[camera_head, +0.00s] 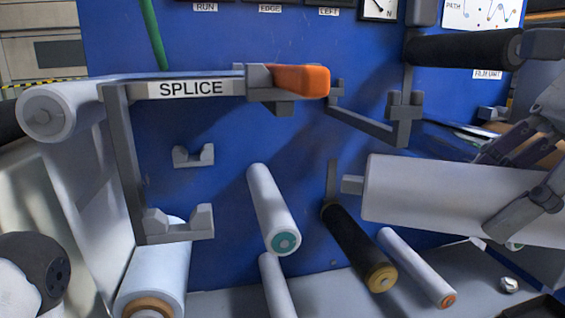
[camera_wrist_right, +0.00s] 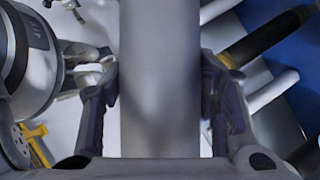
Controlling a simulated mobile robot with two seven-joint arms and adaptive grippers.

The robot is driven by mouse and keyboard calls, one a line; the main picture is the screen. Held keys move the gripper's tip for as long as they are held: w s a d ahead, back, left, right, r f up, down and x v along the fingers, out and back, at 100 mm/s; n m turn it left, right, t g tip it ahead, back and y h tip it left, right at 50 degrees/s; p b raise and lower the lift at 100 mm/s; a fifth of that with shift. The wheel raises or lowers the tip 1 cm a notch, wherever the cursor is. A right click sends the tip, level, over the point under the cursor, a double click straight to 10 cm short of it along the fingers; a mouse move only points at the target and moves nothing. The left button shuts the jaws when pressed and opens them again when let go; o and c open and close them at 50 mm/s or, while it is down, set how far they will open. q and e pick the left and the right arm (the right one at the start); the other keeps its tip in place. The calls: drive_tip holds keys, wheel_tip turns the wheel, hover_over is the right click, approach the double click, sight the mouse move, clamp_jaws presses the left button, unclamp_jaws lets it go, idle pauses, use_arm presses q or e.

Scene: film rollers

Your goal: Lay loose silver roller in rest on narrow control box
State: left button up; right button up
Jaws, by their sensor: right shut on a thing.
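The silver roller (camera_head: 430,195) is a thick pale cylinder with a short squared grey stub at its left end. My right gripper (camera_head: 488,192) is shut across it near its right part and holds it roughly level, off the deck. In the right wrist view the roller (camera_wrist_right: 160,80) runs upright between both fingers (camera_wrist_right: 160,110). An empty rest of notched grey brackets (camera_head: 403,105) joined by a bar is above the roller. Another empty pair of notched cradles (camera_head: 193,156) is at left. I cannot tell which belongs to the narrow control box. My left gripper is out of view.
A blue panel (camera_head: 225,110) stands behind. A SPLICE bar (camera_head: 190,89) with an orange handle (camera_head: 301,80) crosses upper left. A white roller (camera_head: 272,205), a black roller (camera_head: 352,240) and a thin roller (camera_head: 415,265) project below. A black roller (camera_head: 465,48) sits upper right.

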drive_tip(key=w+a+f+n+g+h, duration=0.1)
drive_tip(key=a+f+n+g+h, duration=0.1)
drive_tip(key=f+n, duration=0.5)
drive_tip(key=w+a+f+n+g+h, duration=0.1)
drive_tip(key=f+n+g, duration=0.3)
drive_tip(key=f+n, duration=0.4)
drive_tip(key=w+a+f+n+g+h, duration=0.1)
drive_tip(key=a+f+n+g+h, duration=0.1)
drive_tip(key=f+n, duration=0.6)
wheel_tip(320, 180, down, 5)
drive_tip(key=shift+w+a+r+g+h, duration=0.15)
drive_tip(key=shift+a+g+h, duration=0.2)
drive_tip(key=shift+g+h, duration=0.2)
